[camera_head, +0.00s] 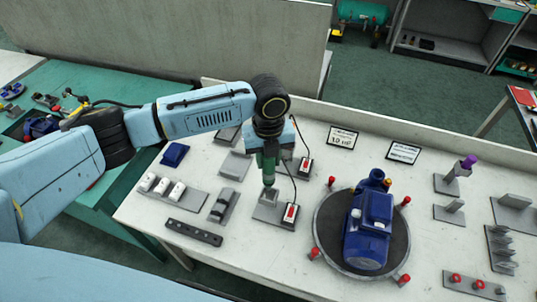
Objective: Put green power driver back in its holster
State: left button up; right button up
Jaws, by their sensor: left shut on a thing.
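The green power driver (268,168) hangs upright with its tip down, held in my left gripper (268,150). My left gripper is shut on it above the white bench. Below the driver's tip is a grey holder (271,212) with a small block, which looks like a holster. The tip appears close to this holder, but I cannot tell whether it touches. A dark cable runs from near the driver to a red and white switch box (291,213). My right gripper is not in view.
A blue pump (369,225) sits on a dark round turntable (326,242) with red knobs, right of the holder. Grey fixtures (227,203) stand to the left, and a purple-topped part (468,162) stands far right. Two label signs (342,137) lie at the back.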

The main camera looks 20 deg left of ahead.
aim_at(268, 179)
pick_arm(q)
jog(key=shift+f+b, duration=0.55)
jog(key=shift+f, duration=1.25)
jog(key=shift+f+b, duration=1.45)
jog(key=shift+f, duration=1.45)
jog(key=o, duration=1.1)
